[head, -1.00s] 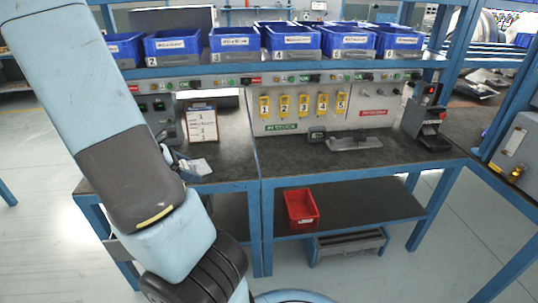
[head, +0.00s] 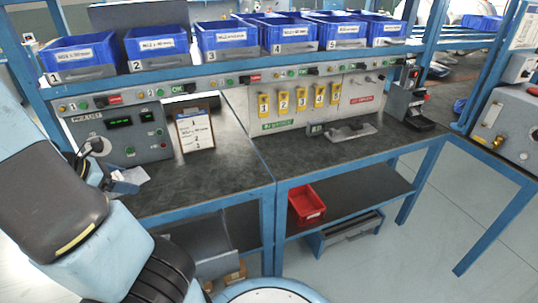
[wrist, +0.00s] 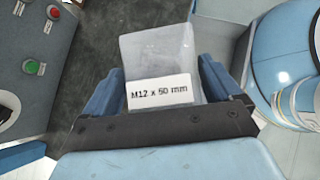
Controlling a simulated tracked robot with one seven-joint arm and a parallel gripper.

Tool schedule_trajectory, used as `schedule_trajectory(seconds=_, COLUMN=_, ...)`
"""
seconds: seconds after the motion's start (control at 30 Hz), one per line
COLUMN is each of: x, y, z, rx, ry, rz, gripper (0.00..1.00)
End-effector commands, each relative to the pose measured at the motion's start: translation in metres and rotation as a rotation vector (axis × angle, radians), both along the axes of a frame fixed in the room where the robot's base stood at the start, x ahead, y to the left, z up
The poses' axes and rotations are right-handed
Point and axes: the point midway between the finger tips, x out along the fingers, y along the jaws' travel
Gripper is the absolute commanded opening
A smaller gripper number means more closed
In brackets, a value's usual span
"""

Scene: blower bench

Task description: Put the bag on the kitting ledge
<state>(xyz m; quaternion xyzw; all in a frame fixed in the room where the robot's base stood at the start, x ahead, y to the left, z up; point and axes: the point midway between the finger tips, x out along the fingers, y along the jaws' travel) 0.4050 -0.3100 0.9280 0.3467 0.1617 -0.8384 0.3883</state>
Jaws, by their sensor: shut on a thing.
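A clear bag with a white label reading "M12 x 50 mm" (wrist: 158,55) is held between the blue fingers of my gripper (wrist: 158,90) in the wrist view. In the head view my gripper (head: 112,178) is partly hidden behind my arm, left of the clipboard, with the pale bag (head: 133,176) at its tip. The bag appears over the left part of the dark bench top (head: 230,175); I cannot tell its height. I cannot read any marking that names the kitting ledge.
Blue numbered bins (head: 228,40) line the shelf above the bench. A clipboard (head: 194,130) and grey control panel (head: 125,133) stand near the bag. A red bin (head: 306,204) sits on the lower shelf. A grey fixture (head: 350,132) stands on the right bench; bare bench top lies between.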

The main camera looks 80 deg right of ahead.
Motion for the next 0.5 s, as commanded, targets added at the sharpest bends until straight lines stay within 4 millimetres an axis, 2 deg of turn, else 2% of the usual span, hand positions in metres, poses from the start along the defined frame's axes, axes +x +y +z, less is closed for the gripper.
schedule_trajectory(seconds=0.27, x=-0.002, y=-0.003, z=0.0, rx=-0.001, ry=0.001, rz=-0.007, gripper=0.43)
schedule_trajectory(seconds=0.37, x=0.002, y=-0.005, z=-0.002, rx=-0.001, ry=0.0, rz=-0.004, gripper=0.43)
schedule_trajectory(seconds=0.5, x=0.014, y=-0.017, z=-0.01, rx=-0.002, ry=0.001, rz=-0.001, gripper=0.43)
